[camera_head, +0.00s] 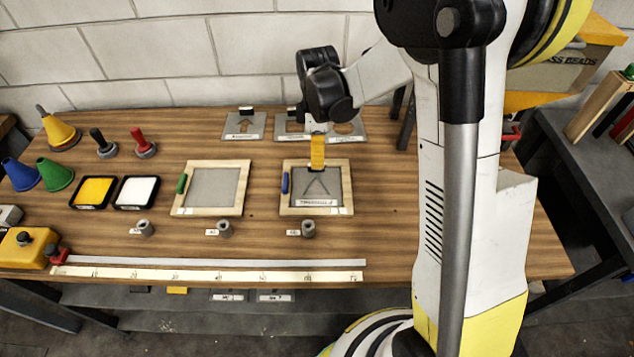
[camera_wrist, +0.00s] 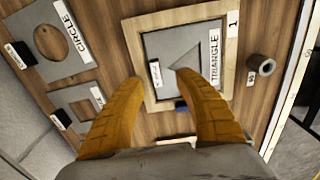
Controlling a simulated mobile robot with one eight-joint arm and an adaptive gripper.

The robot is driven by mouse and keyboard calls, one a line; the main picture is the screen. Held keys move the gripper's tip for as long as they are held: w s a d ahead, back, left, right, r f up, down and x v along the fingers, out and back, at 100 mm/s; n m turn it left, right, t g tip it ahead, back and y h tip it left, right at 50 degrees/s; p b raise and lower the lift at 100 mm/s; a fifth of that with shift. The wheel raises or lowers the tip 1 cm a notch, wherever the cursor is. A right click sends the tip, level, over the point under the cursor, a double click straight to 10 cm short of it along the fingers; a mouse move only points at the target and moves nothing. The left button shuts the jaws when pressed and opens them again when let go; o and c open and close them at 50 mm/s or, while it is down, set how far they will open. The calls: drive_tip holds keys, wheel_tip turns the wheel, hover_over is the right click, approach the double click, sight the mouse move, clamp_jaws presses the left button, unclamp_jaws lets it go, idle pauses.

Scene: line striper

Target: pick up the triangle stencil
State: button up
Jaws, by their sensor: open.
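The triangle stencil (camera_head: 317,187) is a grey plate with a triangular cut-out and a white TRIANGLE label. It lies inside the right-hand wooden frame (camera_head: 347,187) on the bench. In the wrist view the stencil (camera_wrist: 200,42) shows a small dark tab with a white label at its edge. My gripper (camera_head: 317,166) is above the stencil's far edge, pointing down. In the wrist view my gripper (camera_wrist: 159,77) is open and empty, its two orange fingers apart with the tab between their tips in the picture. I cannot tell the height left between tips and tab.
The circle stencil (camera_wrist: 72,62) and other stencil plates lie behind, near the wall. A second wooden frame (camera_head: 236,194) is to the left. Small grey cylinders (camera_head: 308,228) and a long ruler (camera_head: 200,273) lie in front. Cones and paint trays (camera_head: 93,191) stand left.

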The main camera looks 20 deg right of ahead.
sight(316, 183)
drive_tip(key=f, duration=0.1)
drive_tip(key=f+b, duration=0.1)
drive_tip(key=f, duration=0.1)
drive_tip(key=f+b, duration=0.1)
drive_tip(key=f, duration=0.1)
drive_tip(key=shift+w+f, duration=0.15)
drive_tip(key=shift+w, duration=0.25)
clamp_jaws()
